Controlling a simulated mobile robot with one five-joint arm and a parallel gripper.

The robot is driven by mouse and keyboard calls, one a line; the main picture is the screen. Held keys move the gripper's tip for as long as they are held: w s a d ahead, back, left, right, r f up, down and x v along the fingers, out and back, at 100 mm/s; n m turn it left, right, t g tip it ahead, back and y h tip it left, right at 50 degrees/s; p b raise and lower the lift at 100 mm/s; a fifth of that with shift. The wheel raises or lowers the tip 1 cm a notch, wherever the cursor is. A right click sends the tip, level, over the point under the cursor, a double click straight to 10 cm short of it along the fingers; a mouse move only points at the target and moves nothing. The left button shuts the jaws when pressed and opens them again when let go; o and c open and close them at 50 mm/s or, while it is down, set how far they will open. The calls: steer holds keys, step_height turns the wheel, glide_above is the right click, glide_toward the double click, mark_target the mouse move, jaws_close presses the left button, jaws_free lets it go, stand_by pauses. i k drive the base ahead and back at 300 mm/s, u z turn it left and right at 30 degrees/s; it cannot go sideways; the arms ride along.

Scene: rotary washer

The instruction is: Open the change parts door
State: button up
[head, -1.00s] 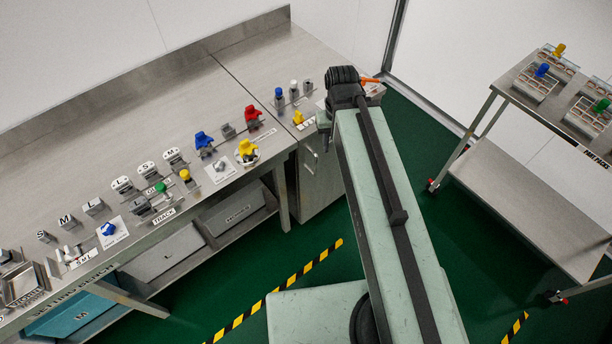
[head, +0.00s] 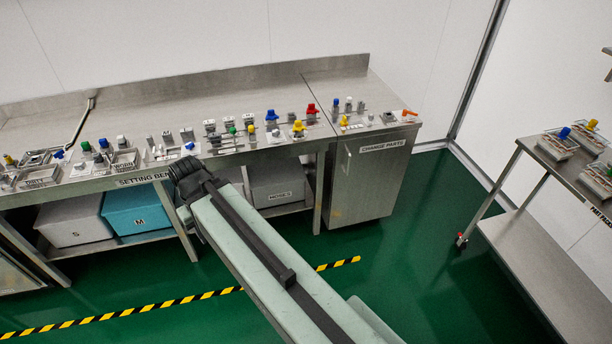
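The change parts door (head: 365,185) is the steel front of the cabinet at the right end of the bench. It carries a "CHANGE PARTS" label (head: 382,146) near its top and looks shut. A small handle (head: 348,151) shows at its upper left. My arm reaches up from the bottom of the head view, with its dark end (head: 190,178) in front of the bench, well left of the door. The gripper fingers cannot be made out, so whether they are open or shut is hidden.
The steel bench (head: 240,82) bears several coloured knobs and labelled parts. Bins (head: 140,208) sit on its lower shelf. A steel cart (head: 560,255) stands at the right. Green floor (head: 420,250) before the door is clear, with a yellow-black stripe (head: 180,300) on it.

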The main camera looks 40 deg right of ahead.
mark_target(368, 173)
steer(key=z, duration=0.4)
steer(key=i, duration=0.65)
steer(key=z, duration=0.25)
steer(key=k, duration=0.8)
steer(key=z, duration=0.1)
steer(key=i, duration=1.45)
